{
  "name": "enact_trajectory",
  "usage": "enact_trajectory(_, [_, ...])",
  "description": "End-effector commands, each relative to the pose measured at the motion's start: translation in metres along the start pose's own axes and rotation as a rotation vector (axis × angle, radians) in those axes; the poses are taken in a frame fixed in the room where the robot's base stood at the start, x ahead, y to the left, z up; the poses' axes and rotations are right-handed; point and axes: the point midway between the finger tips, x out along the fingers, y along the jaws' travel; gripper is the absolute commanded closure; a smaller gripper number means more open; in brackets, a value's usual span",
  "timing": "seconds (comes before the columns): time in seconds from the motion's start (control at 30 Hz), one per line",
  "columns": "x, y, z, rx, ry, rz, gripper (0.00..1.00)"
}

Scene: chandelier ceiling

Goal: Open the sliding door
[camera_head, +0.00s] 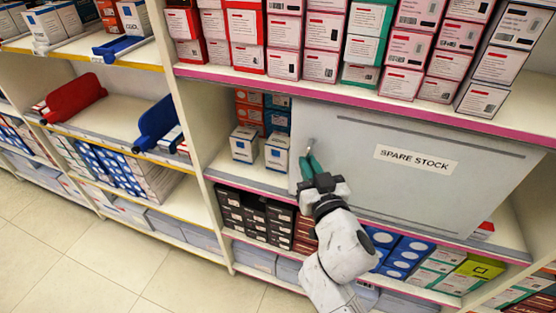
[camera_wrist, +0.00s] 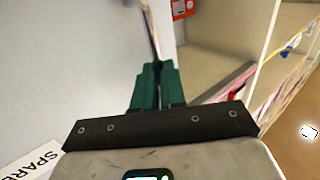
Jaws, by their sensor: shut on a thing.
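The sliding door (camera_head: 350,195) is a flat grey panel labelled "SPARE STOCK" in the head view, set in the middle bay of the shelving. Left of its edge is a gap with boxes visible inside; the panel covers most of the bay to the right.
White boxes (camera_head: 244,143) stand inside the gap, left of the door edge. Red (camera_head: 75,98) and blue (camera_head: 155,123) objects lie on the left shelves. Floor at lower left is clear.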

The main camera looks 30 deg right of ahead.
Motion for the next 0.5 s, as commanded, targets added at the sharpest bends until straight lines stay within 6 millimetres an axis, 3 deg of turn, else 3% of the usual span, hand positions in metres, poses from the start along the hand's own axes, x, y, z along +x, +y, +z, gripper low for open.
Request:
enact_trajectory(0.2, [-0.036, 0.052, -0.004, -0.001, -0.004, 0.003, 1.00])
enact_trajectory(0.5, [-0.065, 0.095, -0.003, -0.001, -0.002, 0.000, 1.00])
